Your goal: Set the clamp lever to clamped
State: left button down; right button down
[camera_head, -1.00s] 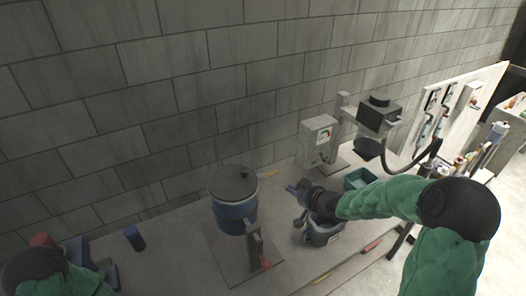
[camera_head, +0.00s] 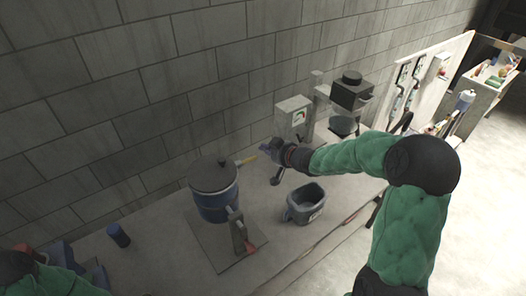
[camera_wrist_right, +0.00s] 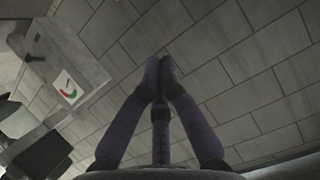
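A blue cylindrical vessel (camera_head: 216,203) with a dark lid (camera_head: 213,174) stands on a grey base plate on the bench.
A grey-blue bin (camera_head: 305,204) stands right of the vessel. A gauge box (camera_head: 293,119) stands behind my right gripper and shows in the right wrist view (camera_wrist_right: 62,68). A blue cylinder (camera_head: 118,235) is on the left. The brick wall runs close behind.

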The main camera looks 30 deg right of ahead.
send_over(248, 160)
jog(key=d, duration=0.3)
notch_tip(248, 160, down, 3)
jog(key=shift+s+a+f, duration=0.1)
jog(key=shift+a+f, duration=0.05)
jog(key=shift+f, duration=0.6)
jog(key=shift+s+a+f, duration=0.1)
jog(key=shift+a+f, duration=0.1)
jog(key=shift+f, duration=0.55)
jog(key=shift+s+a+f, duration=0.1)
jog(key=shift+a+f, duration=0.05)
jog(key=shift+f, duration=0.6)
jog(key=shift+a, duration=0.1)
